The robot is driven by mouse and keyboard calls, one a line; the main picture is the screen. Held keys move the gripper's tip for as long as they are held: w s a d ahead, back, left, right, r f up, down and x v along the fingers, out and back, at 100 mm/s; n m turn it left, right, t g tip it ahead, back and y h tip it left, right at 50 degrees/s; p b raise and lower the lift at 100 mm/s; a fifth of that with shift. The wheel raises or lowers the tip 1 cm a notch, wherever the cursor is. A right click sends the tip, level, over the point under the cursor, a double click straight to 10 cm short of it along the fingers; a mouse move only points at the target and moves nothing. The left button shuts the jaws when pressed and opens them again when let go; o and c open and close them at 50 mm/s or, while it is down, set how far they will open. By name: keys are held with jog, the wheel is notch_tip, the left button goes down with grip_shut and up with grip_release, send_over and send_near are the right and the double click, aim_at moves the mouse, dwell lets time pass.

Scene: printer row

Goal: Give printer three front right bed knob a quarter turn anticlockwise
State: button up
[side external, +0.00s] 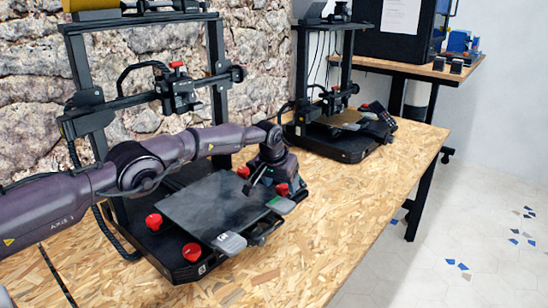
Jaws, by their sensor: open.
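A black printer (150,255) stands nearest on the wood-chip table, with a flat dark grey bed plate (205,205). Red knobs show around the plate: one at the left (153,221), one at the near corner (193,252), one at the far edge (243,172) and one at the right (282,189). My gripper (262,184) is open and points down over the plate's far right part, close beside the right knob. I cannot tell whether it touches that knob. No printer number is legible, so I cannot tell which is printer three.
Grey clips (230,242) sit on the plate's near edge. A second black printer (345,150) stands farther back on the same table (375,190). A stone wall is behind; another table (440,72) stands at the back.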

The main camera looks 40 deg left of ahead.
jog(key=shift+v, duration=0.8)
jog(key=a+v, duration=0.1)
jog(key=v, duration=0.9)
jog(key=shift+d, duration=0.5)
jog(key=shift+s, duration=0.15)
jog(key=w+f+m, duration=0.1)
jog(key=f, duration=0.3)
jog(key=w+a+f+m+h, duration=0.1)
jog(key=w+f+m, duration=0.1)
jog(key=f, duration=0.2)
jog(key=w+f+m, duration=0.1)
jog(key=w+f, duration=0.1)
jog(key=f, duration=0.2)
jog(key=shift+a+h, duration=0.2)
jog(key=shift+h, duration=0.2)
